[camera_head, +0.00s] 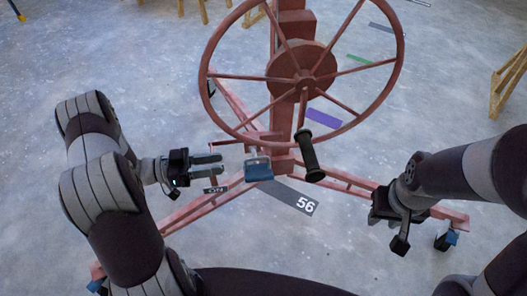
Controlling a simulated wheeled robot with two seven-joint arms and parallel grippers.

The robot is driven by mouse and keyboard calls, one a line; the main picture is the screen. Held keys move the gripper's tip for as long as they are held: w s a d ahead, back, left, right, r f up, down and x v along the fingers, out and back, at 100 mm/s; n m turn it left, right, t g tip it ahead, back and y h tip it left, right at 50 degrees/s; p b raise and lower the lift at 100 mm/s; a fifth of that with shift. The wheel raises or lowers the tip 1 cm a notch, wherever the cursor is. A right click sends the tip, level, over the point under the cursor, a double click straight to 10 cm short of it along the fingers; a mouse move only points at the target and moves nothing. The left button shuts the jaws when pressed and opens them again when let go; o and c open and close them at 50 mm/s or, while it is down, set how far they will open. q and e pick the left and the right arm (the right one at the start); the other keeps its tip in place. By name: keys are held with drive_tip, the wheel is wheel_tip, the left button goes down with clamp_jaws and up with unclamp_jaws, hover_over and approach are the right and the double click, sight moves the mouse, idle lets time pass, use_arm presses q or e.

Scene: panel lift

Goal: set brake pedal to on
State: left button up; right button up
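A red panel lift stands ahead with a large spoked wheel (303,74) and a black crank handle (311,157). The blue pedal (258,170) sits low at the base of its post; I take it to be the brake pedal, and I cannot tell whether it is on or off. My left gripper (221,164) is to the left of the pedal, its two fingers pointing right toward it, parted and empty, with a gap to the pedal. My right gripper (401,240) hangs at the right, away from the pedal, and its finger opening is not clear.
The lift's red legs (205,206) spread along the floor, with a blue caster (446,237) at the right. A grey floor marking reading 56 (290,197) lies below the pedal. Wooden trestles (510,82) stand at the right edge. Open concrete floor surrounds the lift.

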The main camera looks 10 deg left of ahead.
sight(255, 160)
use_arm(q)
drive_tip(key=b+x, duration=0.4)
drive_tip(key=x, duration=0.7)
drive_tip(key=shift+d+f, duration=0.1)
drive_tip(key=shift+f, duration=0.05)
drive_tip(key=shift+w+d, duration=0.3)
drive_tip(key=shift+d, duration=0.2)
clamp_jaws()
